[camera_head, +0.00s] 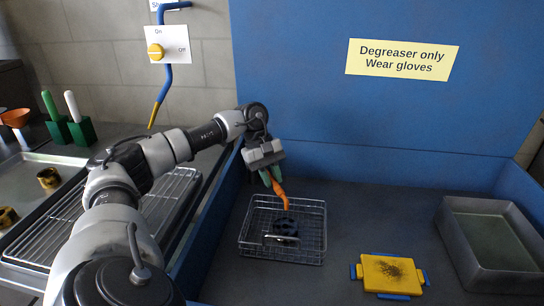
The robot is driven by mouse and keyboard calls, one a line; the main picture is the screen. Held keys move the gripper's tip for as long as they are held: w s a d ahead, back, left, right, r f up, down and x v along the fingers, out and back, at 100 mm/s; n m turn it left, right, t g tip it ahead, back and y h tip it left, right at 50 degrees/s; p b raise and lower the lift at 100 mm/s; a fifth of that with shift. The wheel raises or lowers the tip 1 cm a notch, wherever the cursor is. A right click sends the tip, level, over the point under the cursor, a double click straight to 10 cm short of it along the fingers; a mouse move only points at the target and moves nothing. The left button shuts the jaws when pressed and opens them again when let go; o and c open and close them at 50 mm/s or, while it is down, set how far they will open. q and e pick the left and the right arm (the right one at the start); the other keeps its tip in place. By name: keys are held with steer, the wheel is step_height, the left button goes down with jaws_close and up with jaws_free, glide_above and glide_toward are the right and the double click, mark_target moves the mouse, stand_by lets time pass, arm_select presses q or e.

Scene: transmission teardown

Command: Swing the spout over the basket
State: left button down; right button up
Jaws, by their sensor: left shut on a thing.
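An orange spout (282,195) hangs down from my left gripper (271,179) at the middle of the head view. My left gripper has green fingertips and is shut on the spout's upper part, which the fingers partly hide. The spout's lower end points down and shows in front of the wire basket (318,246). In the picture that end lies over the basket's inside, just above a dark round part (286,227) in it. I cannot tell how high it is above the part. My right gripper is not in view.
A yellow and blue pad with a dark stain (391,273) lies right of the basket. A grey metal tub (490,240) stands farther right. A blue wall (380,110) rises behind. A wire rack (110,222) lies at the left, beneath my left arm. An on/off switch (155,52) is on the wall.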

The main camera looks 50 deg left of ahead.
arm_select(q)
steer(key=c, duration=1)
jaws_free()
steer(key=shift+r, duration=0.1)
steer(key=shift+c, duration=0.2)
steer(key=shift+a+r, duration=0.2)
steer(key=shift+r, duration=0.15)
steer(key=p+v, duration=0.1)
steer(key=v, duration=0.9)
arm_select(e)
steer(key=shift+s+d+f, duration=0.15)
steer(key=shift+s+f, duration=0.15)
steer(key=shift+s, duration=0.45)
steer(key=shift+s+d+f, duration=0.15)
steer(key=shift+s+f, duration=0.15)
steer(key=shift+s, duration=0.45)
arm_select(q)
steer(key=shift+s, duration=0.1)
